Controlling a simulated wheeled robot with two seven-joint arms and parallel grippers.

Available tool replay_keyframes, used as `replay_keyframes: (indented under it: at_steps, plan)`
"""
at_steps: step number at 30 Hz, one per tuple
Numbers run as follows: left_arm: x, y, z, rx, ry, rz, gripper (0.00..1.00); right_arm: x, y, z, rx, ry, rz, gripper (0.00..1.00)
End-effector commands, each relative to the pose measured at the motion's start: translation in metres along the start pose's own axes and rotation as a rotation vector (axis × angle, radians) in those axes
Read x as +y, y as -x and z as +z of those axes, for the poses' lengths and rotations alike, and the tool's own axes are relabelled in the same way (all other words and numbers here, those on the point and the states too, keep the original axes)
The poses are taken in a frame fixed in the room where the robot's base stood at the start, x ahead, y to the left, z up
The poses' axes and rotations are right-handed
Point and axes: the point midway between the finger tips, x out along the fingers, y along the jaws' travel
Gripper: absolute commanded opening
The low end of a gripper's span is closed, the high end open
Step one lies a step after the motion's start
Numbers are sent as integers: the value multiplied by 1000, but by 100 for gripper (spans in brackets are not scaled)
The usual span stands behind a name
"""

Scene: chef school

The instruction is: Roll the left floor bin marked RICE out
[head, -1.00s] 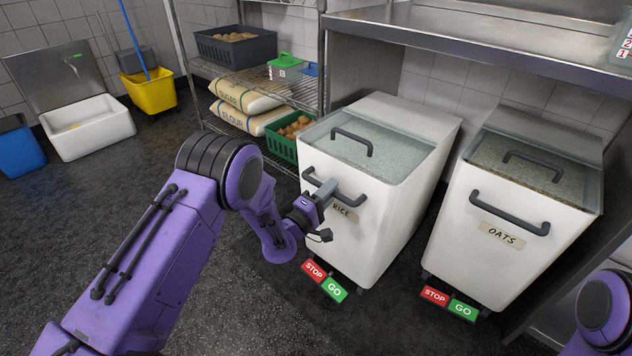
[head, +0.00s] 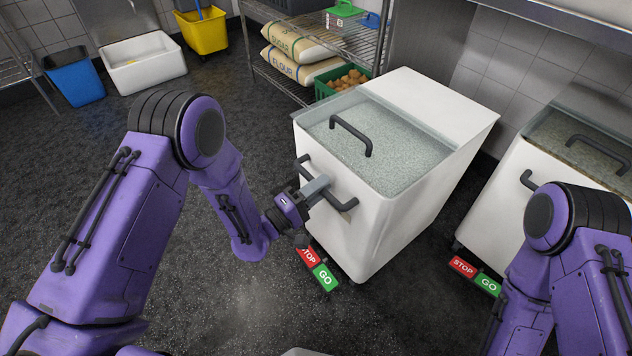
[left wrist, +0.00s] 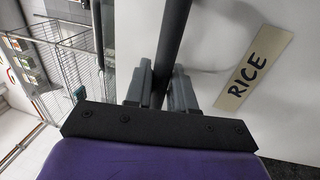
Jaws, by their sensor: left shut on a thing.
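The RICE floor bin (head: 390,222) is a white wheeled box with a clear lid over pale grain. A dark bar handle (head: 340,204) crosses its front, and another handle is on the lid. My left gripper (head: 318,190) is shut on the front handle. In the left wrist view the two grey fingers (left wrist: 161,88) close around the dark handle bar (left wrist: 175,45), beside the RICE label (left wrist: 255,67). In the head view the gripper hides the label. My right arm shows at the right edge; its gripper is not visible.
The OATS bin (head: 515,215) stands to the right with a gap between. Red STOP and green GO pedals (head: 325,277) sit at the RICE bin's foot. A wire shelf (head: 285,90) with sacks stands behind. Dark floor (head: 240,310) in front is clear.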

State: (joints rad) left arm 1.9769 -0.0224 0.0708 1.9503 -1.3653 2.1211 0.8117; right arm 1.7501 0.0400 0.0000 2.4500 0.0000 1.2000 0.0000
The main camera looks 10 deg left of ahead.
Motion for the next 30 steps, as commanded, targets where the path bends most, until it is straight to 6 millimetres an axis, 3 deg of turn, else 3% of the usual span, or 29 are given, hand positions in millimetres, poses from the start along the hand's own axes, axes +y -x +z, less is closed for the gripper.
replay_keyframes:
  at_steps: [8,9,10,11,20,23,30]
  plan:
    - [0,1,1,-4,0,-2,0,0,0,0,0,0,0,43]
    - [0,1,1,-4,0,-2,30,0,0,0,0,0,0,43]
    - [0,1,1,-4,0,-2,40,0,0,0,0,0,0,43]
    - [0,1,1,-3,0,-2,42,0,0,0,0,0,0,43]
    - [0,4,0,0,0,-2,42,0,0,0,0,0,0,43]
    - [-1,18,-1,3,2,-4,42,0,1,0,0,0,0,43]
    - [0,75,-2,6,4,-4,42,0,2,-1,0,0,0,43]
